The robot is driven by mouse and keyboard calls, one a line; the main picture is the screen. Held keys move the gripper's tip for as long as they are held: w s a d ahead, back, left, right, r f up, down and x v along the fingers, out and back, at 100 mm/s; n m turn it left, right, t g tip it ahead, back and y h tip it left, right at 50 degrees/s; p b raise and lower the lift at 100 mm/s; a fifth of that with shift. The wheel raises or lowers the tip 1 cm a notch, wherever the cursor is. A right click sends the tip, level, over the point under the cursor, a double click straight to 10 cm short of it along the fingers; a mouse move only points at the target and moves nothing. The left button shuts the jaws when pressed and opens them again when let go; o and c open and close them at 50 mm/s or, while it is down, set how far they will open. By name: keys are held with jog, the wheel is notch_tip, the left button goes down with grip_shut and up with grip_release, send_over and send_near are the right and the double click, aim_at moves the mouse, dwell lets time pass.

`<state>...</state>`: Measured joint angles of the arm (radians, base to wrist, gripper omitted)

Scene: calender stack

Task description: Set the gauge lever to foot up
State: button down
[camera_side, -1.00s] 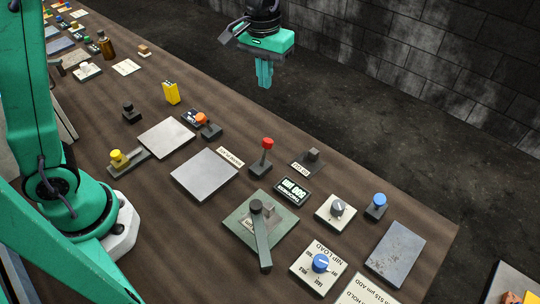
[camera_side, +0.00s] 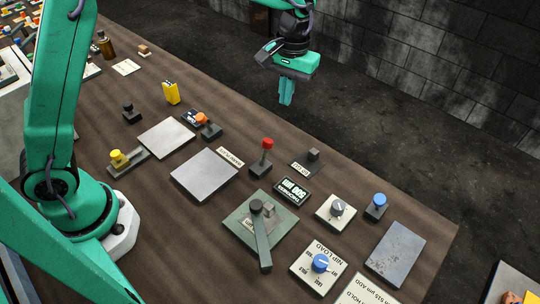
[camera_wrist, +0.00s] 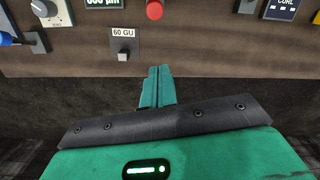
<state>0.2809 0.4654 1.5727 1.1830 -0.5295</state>
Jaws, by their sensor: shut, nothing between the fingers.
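A dark grey lever (camera_side: 262,240) with a black round end lies across a square green plate (camera_side: 285,245) in the side view. It points toward the lower right; I cannot read a foot-up mark beside it. A red-topped lever (camera_side: 266,148) stands upright on a small dark base behind it; its red top also shows in the wrist view (camera_wrist: 154,9). I cannot tell from lettering which one is the gauge lever. My gripper (camera_side: 286,102) is shut and empty, high and beyond the bench's far edge, apart from both levers. Its closed fingers show in the wrist view (camera_wrist: 160,70).
A thickness display (camera_side: 293,190), a grey dial (camera_side: 337,209), a blue knob (camera_side: 320,263) and a blue-topped lever (camera_side: 377,205) crowd the near right of the bench. Grey plates (camera_side: 204,174) lie left. A 60 GU label (camera_wrist: 123,32) sits near the bench edge.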

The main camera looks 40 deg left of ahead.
aim_at(264, 152)
jog(key=shift+f, duration=0.1)
jog(key=f, duration=0.6)
jog(key=a+f, duration=0.1)
jog(key=f, duration=0.2)
jog(key=shift+s+f, duration=0.2)
jog(key=shift+s, duration=0.05)
jog(key=shift+s+d, duration=0.15)
jog(key=shift+s, duration=0.15)
jog(key=shift+s+d+r, duration=0.15)
jog(key=shift+s+r, duration=0.05)
jog(key=shift+s, duration=0.3)
jog(key=shift+s+d+r, duration=0.15)
jog(key=shift+s+r, duration=0.05)
jog(key=shift+s, duration=0.3)
jog(key=shift+s+d+r, duration=0.15)
jog(key=shift+s+r, duration=0.05)
jog(key=shift+s, duration=0.3)
